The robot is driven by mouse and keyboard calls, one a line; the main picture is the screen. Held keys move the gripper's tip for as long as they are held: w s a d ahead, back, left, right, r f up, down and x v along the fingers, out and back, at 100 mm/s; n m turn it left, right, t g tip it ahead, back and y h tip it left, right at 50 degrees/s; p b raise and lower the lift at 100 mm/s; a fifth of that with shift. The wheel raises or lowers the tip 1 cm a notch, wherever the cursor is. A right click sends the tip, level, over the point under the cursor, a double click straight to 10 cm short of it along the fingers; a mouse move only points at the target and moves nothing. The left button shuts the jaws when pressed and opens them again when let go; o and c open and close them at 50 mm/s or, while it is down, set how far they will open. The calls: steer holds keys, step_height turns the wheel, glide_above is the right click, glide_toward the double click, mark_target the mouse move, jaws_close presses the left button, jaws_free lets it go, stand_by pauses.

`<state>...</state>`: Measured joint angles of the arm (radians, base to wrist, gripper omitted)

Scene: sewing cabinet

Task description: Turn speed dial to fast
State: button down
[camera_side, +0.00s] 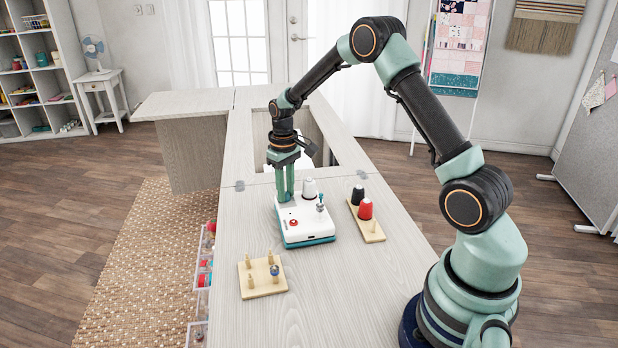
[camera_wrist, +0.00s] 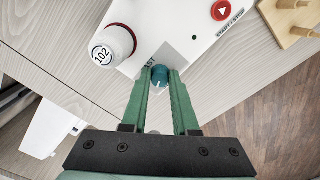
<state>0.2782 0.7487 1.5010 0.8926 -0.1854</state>
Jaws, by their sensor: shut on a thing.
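The white bobbin winder with a teal base (camera_side: 310,238) stands on the table. Its teal speed dial (camera_wrist: 160,75) shows in the wrist view between the tips of my gripper (camera_wrist: 160,82), which is shut on it. The end of a printed word, "AST", is beside the dial, partly hidden by a finger. The dial has a small pale mark, too small for its setting to be read. In the side view, my gripper (camera_side: 285,197) reaches straight down onto the machine's far left corner, and its fingers hide the dial.
A red start/stop button (camera_wrist: 225,10) and a white spool (camera_wrist: 113,45) are on the machine near the dial. A wooden peg board (camera_side: 249,285) lies at front left. A wooden stand (camera_side: 375,236) with red and black cones is at right.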

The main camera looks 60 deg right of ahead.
steer(key=m, duration=0.5)
steer(key=shift+w+m, duration=0.1)
steer(key=shift+m, duration=0.3)
steer(key=m, duration=0.5)
steer(key=shift+a, duration=0.1)
steer(key=m, duration=0.5)
steer(key=shift+w+m, duration=0.1)
steer(key=shift+m, duration=0.3)
steer(key=m, duration=0.5)
steer(key=shift+m, duration=0.3)
steer(key=c, duration=0.7)
jaws_free()
